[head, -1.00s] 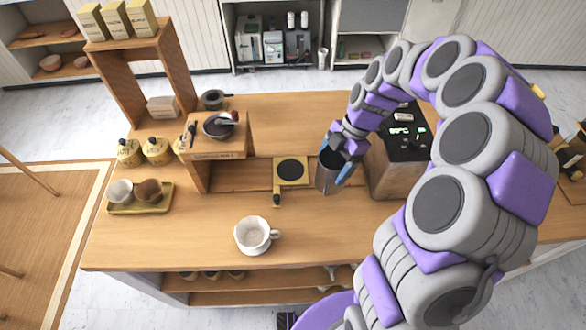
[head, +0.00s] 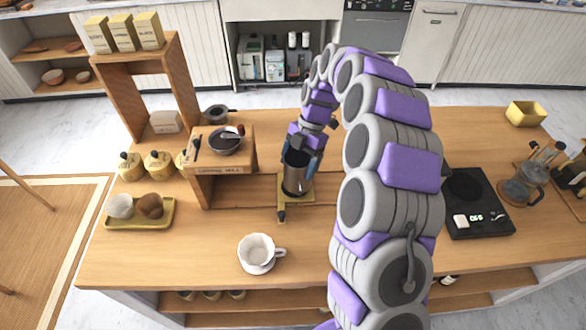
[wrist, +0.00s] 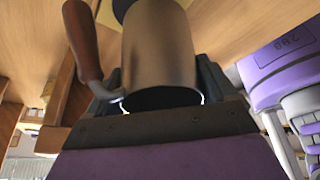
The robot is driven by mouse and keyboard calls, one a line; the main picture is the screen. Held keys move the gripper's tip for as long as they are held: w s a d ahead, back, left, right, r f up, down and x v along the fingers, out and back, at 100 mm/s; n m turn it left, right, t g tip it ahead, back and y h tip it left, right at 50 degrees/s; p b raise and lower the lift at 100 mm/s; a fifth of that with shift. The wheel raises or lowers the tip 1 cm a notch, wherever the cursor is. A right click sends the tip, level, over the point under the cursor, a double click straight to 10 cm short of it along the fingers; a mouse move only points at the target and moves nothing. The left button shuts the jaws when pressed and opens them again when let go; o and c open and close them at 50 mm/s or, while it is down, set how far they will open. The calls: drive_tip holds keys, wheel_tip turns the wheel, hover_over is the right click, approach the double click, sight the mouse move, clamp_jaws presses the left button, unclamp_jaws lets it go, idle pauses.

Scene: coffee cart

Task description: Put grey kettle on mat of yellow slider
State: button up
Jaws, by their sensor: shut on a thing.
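The grey kettle (head: 296,178) is a metallic cylinder, upright or nearly so, over the mat of the yellow slider (head: 309,197). The kettle hides most of the dark mat. I cannot tell whether its base touches the mat or is slightly above it. My gripper (head: 302,158) is shut on the kettle, with fingers on both sides of its body. In the wrist view the kettle (wrist: 160,50) fills the space between the fingers, and its brown handle (wrist: 80,38) is at the left. The slider's dark knob (head: 282,216) points toward the front.
A white cup (head: 257,252) stands in front of the slider. A wooden stand (head: 203,187) with a dark bowl (head: 226,143) is to the left. A black scale (head: 478,212) and a glass pot (head: 520,188) are to the right. The front counter between cup and tray (head: 118,219) is clear.

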drive_tip(key=shift+w+a+f, duration=0.15)
drive_tip(key=shift+w+a, duration=0.3)
drive_tip(key=shift+w, duration=0.3)
drive_tip(key=shift+d, duration=0.15)
wheel_tip(320, 180, down, 3)
drive_tip(key=shift+f+b, duration=0.1)
drive_tip(key=shift+b, duration=0.6)
drive_tip(key=shift+f, duration=0.15)
drive_tip(key=shift+a, duration=0.35)
drive_tip(key=o, duration=1.1)
drive_tip(key=shift+o, duration=1.4)
drive_tip(key=shift+d, duration=0.3)
